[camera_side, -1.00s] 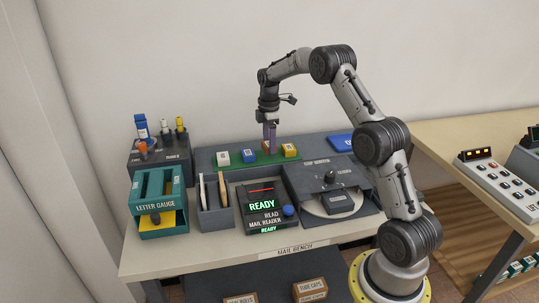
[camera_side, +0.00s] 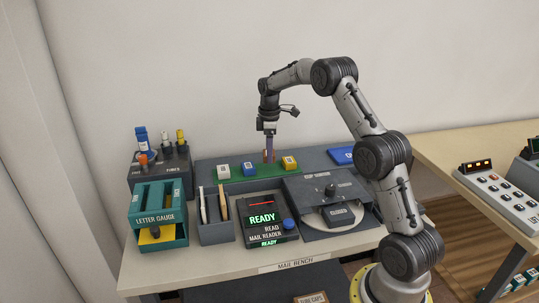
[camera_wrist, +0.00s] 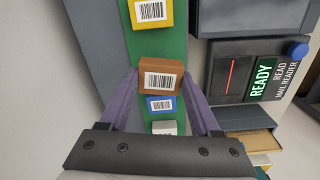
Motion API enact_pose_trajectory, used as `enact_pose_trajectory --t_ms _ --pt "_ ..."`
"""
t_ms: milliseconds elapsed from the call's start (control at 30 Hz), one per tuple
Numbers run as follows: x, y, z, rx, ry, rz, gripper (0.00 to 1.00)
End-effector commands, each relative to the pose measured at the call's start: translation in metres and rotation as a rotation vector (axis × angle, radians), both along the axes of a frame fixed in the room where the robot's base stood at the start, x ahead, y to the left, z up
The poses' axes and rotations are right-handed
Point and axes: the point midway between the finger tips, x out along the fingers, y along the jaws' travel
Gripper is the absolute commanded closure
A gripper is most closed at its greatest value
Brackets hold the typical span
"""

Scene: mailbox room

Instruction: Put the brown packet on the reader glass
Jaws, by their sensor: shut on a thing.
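The brown packet (camera_wrist: 160,76), a small box with a white barcode label on top, sits between my two purple fingers in the wrist view. My gripper (camera_wrist: 160,84) is shut on it, one finger at each end. In the side view my gripper (camera_side: 269,157) points down over the green strip, between the blue and yellow packets, and its fingers largely hide the brown packet. Any gap below the packet is hard to tell. The reader glass (camera_side: 261,203), dark with a red line, is on the mail reader in front; it also shows in the wrist view (camera_wrist: 231,75).
The green strip (camera_side: 233,179) also holds a white packet (camera_side: 223,171), a blue packet (camera_side: 249,168) and a yellow packet (camera_side: 289,162). A divided tray with upright envelopes (camera_side: 213,228) stands left of the reader. A grey machine with a knob (camera_side: 330,189) stands to its right.

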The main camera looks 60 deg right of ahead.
Motion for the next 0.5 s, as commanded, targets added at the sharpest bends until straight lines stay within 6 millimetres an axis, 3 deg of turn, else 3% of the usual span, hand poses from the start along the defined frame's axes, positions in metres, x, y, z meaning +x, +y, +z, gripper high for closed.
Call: enact_pose_trajectory --t_ms 267,500 --pt "-0.010 0.013 -0.014 0.008 0.001 -0.471 0.92" --pt "-0.019 0.036 -0.020 0.013 0.001 -0.843 0.92"
